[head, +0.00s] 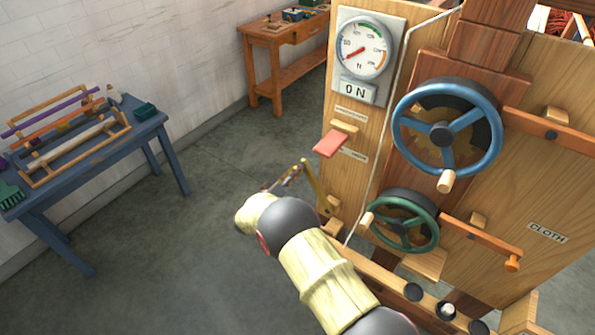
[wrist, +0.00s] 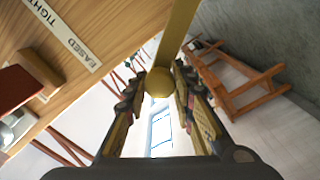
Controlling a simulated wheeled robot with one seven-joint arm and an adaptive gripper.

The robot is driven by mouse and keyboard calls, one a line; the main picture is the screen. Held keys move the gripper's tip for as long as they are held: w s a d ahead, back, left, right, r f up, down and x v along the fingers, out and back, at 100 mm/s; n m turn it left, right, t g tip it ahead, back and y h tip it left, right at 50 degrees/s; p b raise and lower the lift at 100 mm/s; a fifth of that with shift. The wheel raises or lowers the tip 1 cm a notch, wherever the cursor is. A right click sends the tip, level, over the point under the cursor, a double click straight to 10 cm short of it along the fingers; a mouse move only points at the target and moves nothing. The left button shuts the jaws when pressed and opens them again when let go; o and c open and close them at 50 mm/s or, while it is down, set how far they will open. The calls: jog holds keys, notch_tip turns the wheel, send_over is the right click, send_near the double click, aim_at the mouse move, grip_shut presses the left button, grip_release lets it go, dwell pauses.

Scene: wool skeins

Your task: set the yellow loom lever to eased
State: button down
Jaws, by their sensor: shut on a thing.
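The yellow loom lever (head: 314,184) is a flat bar on the lower left of the wooden loom panel, its upper end leaning left. In the wrist view the yellow bar (wrist: 178,35) ends in a round knob (wrist: 158,84). My gripper (head: 292,176) reaches the lever's upper end. In the wrist view its padded fingers (wrist: 159,94) stand on both sides of the knob and are shut on it. A white label plate reading TIGHT and EASED (wrist: 77,46) is on the panel left of the bar. My arm hides part of the loom's lower front.
A red paddle (head: 330,143) juts from the panel above the lever. A blue wheel (head: 447,130) and a green wheel (head: 402,222) stand to the right. A gauge (head: 363,50) is above. A blue table (head: 150,130) is at left; the floor between is clear.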

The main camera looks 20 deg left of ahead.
jog(key=shift+a, duration=0.15)
jog(key=c, duration=1.6)
grip_release()
jog(key=shift+a+f, duration=0.1)
jog(key=shift+o, duration=0.7)
jog(key=v, duration=1.2)
